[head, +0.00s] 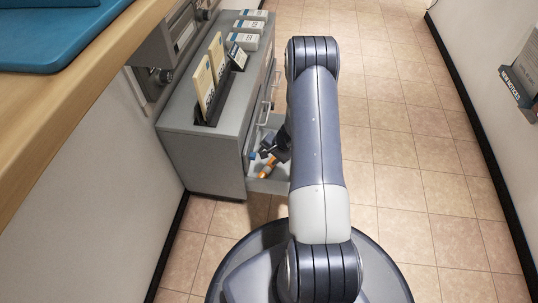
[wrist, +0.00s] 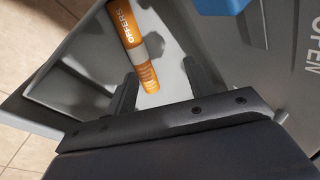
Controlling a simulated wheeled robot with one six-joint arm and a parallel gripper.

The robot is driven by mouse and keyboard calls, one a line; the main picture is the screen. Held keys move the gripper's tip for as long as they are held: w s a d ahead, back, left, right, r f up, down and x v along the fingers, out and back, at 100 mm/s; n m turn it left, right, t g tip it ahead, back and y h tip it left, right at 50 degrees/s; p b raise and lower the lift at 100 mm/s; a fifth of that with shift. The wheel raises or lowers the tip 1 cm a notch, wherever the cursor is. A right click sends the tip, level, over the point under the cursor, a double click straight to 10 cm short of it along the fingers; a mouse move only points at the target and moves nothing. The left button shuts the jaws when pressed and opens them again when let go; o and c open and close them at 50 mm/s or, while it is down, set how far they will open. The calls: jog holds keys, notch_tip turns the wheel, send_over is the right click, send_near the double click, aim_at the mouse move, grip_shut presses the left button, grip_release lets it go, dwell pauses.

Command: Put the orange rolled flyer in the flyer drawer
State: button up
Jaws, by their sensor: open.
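The orange rolled flyer (head: 266,173) shows low in the open drawer (head: 270,186) of the grey cabinet in the head view. In the wrist view the flyer (wrist: 130,35) bears the word "OFFERS" and a pale band. Its near end reaches between my two fingers. My gripper (wrist: 160,88) is open, with a gap on both sides of the flyer and nothing held. In the head view my gripper (head: 272,150) is over the drawer, partly hidden by my arm. Whether the flyer rests on the drawer floor is hard to tell.
The grey cabinet (head: 214,168) carries upright cards (head: 209,77) and small white boxes (head: 248,34) on top. A blue item (wrist: 222,4) is at the wrist view's top edge. A wooden counter (head: 70,105) stands left; tiled floor (head: 400,150) is clear to the right.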

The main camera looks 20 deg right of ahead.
jog(key=p+v, duration=0.6)
jog(key=v, duration=0.7)
jog(key=shift+w+r, duration=0.2)
jog(key=shift+a+f, duration=0.1)
jog(key=shift+a, duration=0.05)
jog(key=b+x, duration=0.6)
jog(key=x, duration=0.7)
jog(key=shift+s+f, duration=0.2)
jog(key=shift+f, duration=0.05)
jog(key=shift+r+p, duration=0.3)
jog(key=shift+r, duration=0.1)
jog(key=shift+f+b, duration=0.25)
jog(key=shift+b, duration=0.05)
